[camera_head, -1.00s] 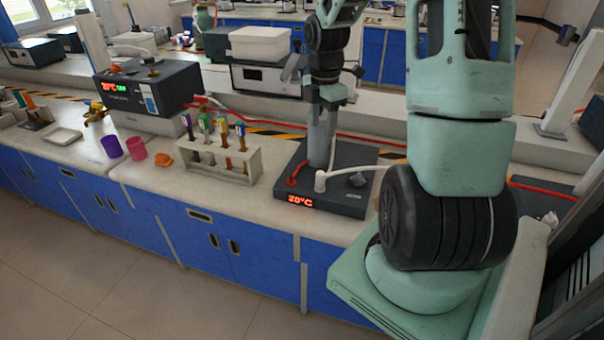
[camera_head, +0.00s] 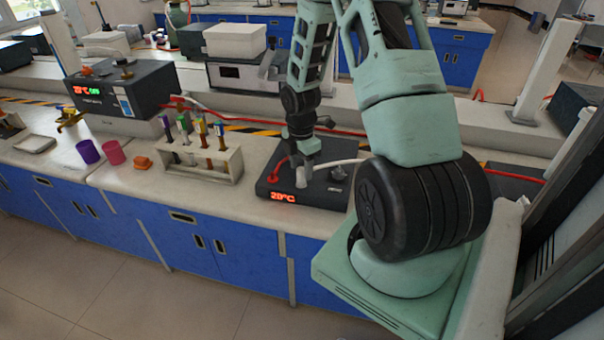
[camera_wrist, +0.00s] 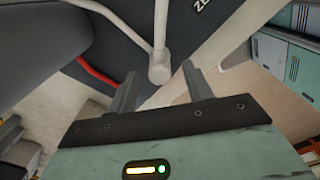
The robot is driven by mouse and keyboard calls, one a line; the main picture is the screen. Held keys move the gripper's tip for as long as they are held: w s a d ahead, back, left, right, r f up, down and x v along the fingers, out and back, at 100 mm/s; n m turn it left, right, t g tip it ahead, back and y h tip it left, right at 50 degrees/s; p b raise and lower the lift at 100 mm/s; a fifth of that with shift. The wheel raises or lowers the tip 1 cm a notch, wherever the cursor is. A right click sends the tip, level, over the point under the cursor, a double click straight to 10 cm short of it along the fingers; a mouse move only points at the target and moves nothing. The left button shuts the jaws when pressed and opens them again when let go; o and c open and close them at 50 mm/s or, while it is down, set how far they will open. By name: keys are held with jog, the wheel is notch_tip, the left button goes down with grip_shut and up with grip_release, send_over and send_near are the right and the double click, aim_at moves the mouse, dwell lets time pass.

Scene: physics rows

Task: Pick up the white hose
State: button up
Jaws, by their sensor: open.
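The white hose (camera_head: 340,163) lies across the dark heater unit (camera_head: 262,184) and ends in a thick white fitting (camera_head: 301,179). My gripper (camera_head: 302,160) is low over the unit, just above this fitting. In the wrist view the white fitting (camera_wrist: 159,74) shows at the gap between my two fingertips (camera_wrist: 160,80), with a finger on either side. The fingers are apart and not closed on it; contact cannot be told. A white hose (camera_wrist: 118,22) runs from the fitting to the upper left.
A red hose (camera_head: 276,170) is attached at the unit's left side and also shows in the wrist view (camera_wrist: 97,72). A test tube rack (camera_head: 222,166) with several tubes stands left of the unit. An orange piece (camera_head: 142,163) and cups lie further left.

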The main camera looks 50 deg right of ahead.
jog(key=shift+f, duration=1)
jog(key=c, duration=1.1)
notch_tip(320, 180, up, 10)
notch_tip(320, 180, up, 5)
jog(key=p, duration=0.4)
send_over(301, 169)
jog(key=shift+f, duration=0.2)
